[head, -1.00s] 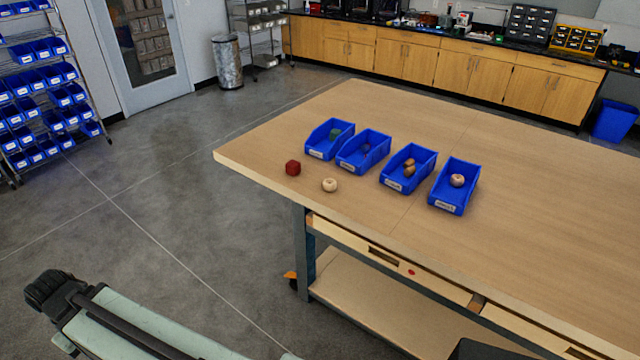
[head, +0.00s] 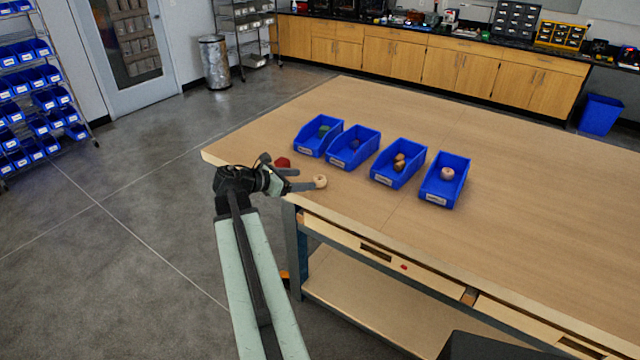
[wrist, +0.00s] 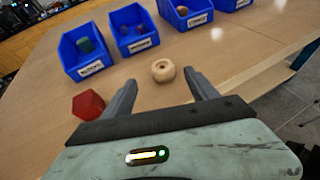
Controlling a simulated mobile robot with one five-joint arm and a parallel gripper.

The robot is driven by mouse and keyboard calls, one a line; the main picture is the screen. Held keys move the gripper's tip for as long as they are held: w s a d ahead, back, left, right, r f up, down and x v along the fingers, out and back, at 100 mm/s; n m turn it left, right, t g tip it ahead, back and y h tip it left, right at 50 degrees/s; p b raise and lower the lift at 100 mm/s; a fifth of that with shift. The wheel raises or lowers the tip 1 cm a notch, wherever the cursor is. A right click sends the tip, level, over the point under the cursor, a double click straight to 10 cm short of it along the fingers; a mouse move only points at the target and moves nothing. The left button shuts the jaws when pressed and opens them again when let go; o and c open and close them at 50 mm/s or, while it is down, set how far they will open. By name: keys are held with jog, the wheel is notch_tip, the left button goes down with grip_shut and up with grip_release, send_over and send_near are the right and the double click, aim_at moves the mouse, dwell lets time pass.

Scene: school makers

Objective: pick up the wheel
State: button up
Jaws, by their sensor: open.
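A small round tan wooden wheel (head: 320,181) lies on the table near its front edge. My gripper (head: 303,182) reaches in over the table edge from the left. It is open and empty; in the wrist view its two fingers (wrist: 160,84) stand apart. Another similar wheel (head: 447,174) lies in the rightmost blue bin (head: 432,196).
A red block (head: 283,162) sits on the table, left of the fingers in the wrist view (wrist: 88,104). Several blue bins, such as the leftmost (head: 309,144), stand in a row behind the wheel. The table (head: 500,245) is clear to the right.

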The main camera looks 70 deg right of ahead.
aim_at(319, 178)
jog(key=b+x, duration=0.3)
jog(key=x, duration=0.5)
jog(key=shift+s+a, duration=0.1)
jog(key=shift+s, duration=0.1)
jog(key=shift+r, duration=0.1)
jog(key=shift+c, duration=0.3)
jog(key=c, duration=1.4)
jog(key=shift+r, duration=0.15)
notch_tip(319, 178, up, 10)
jog(key=p, duration=1)
